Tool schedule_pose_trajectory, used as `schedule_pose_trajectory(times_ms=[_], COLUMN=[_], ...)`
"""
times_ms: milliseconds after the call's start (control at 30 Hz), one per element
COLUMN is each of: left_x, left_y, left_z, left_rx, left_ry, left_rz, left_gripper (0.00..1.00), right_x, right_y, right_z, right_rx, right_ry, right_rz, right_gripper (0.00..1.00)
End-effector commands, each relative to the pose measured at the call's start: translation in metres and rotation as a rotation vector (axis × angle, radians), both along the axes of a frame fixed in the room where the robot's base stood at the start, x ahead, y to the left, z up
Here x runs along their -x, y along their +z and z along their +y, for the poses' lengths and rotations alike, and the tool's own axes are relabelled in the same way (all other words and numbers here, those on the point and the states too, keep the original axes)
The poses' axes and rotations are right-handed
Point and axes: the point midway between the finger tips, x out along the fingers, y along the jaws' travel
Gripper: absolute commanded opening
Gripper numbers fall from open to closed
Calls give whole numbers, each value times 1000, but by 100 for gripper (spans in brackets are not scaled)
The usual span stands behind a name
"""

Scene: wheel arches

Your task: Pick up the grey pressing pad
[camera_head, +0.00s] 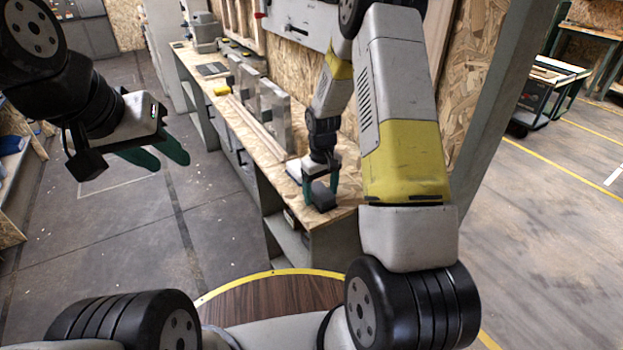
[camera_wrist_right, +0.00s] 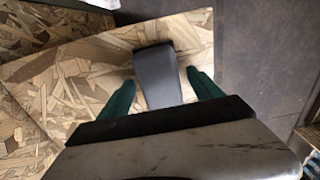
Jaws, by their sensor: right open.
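The grey pressing pad (camera_head: 322,196) is a dark grey block near the front end of the wooden workbench. In the right wrist view the pad (camera_wrist_right: 157,75) lies between the two green fingers. My right gripper (camera_head: 320,190) is open, with its fingers on either side of the pad; I cannot tell whether they touch it. The wrist view shows a gap between the right gripper (camera_wrist_right: 164,98) fingers and the pad. My left gripper (camera_head: 166,158) hangs over the floor at the left, its green fingers apart and empty.
The workbench (camera_head: 252,135) runs back along the chipboard wall (camera_head: 350,110). Grey metal blocks (camera_head: 273,110) stand on it behind my right gripper. A yellow item (camera_head: 221,89) lies further back. The floor left of the bench is clear. A cart (camera_head: 545,90) stands at the far right.

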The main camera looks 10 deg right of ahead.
Motion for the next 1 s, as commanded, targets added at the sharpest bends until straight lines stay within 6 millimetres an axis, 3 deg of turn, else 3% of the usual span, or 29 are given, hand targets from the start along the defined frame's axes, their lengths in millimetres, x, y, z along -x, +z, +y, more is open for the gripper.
schedule_pose_trajectory(times_ms=[33,367,733,1000], left_x=[0,0,0,0], left_y=[0,0,0,0], left_z=[0,0,0,0], left_rx=[0,0,0,0], left_ry=[0,0,0,0], left_rz=[0,0,0,0], left_gripper=[36,36,36,36], right_x=[0,0,0,-1], right_y=[0,1,6,39], right_z=[0,0,0,0], right_rx=[0,0,0,-1], right_ry=[0,0,0,0], right_rz=[0,0,-1,-4], right_gripper=[75,10,8,8])
